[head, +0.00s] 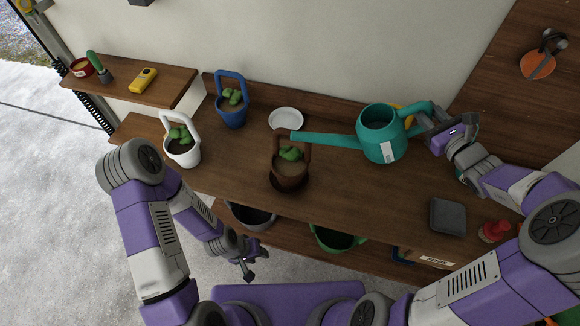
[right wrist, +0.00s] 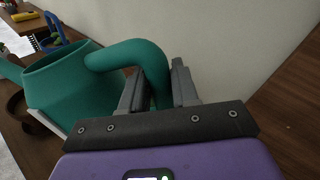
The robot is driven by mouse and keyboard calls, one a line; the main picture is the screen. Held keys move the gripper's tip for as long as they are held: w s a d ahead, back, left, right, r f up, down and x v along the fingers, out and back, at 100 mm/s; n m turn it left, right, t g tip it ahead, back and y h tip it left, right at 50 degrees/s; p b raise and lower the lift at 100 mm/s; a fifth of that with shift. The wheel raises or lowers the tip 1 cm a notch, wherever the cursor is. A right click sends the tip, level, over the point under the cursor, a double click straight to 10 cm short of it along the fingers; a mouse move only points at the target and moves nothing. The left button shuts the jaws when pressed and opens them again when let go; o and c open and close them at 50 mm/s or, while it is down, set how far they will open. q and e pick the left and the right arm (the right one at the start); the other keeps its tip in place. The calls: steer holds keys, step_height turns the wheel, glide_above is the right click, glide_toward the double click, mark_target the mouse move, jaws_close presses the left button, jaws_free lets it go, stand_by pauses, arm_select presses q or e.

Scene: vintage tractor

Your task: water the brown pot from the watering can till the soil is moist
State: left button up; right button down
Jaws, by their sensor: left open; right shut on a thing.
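The teal watering can (head: 378,140) is near the right part of the bench, its long spout pointing left with the tip above the brown pot. My right gripper (head: 432,120) is shut on the can's handle; the right wrist view shows the handle (right wrist: 130,55) between the fingers (right wrist: 158,90). The brown pot (head: 289,177) stands on the bench with a green plant and a looped handle. Its soil (head: 290,168) looks brown; I cannot tell whether it is moist. No water shows at the spout. My left gripper (head: 249,268) is open and empty, low in front of the bench.
A white pot (head: 183,153) and a blue pot (head: 231,112) stand left on the bench (head: 350,190). A white saucer (head: 286,119) lies behind the brown pot. A dark grey box (head: 447,216) sits at right. A lower shelf holds a green container (head: 338,240).

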mark_target(432, 103)
steer(key=shift+a+r, duration=0.2)
steer(key=shift+r, duration=0.75)
stand_by(2.0)
steer(key=shift+a+r+n+p, duration=0.15)
steer(key=shift+r+n+p, duration=0.25)
steer(key=shift+r, duration=0.15)
steer(key=shift+a+r, duration=0.1)
steer(key=shift+r, duration=0.15)
stand_by(1.4)
steer(key=shift+a+r, duration=0.1)
steer(key=shift+r, duration=0.35)
stand_by(1.4)
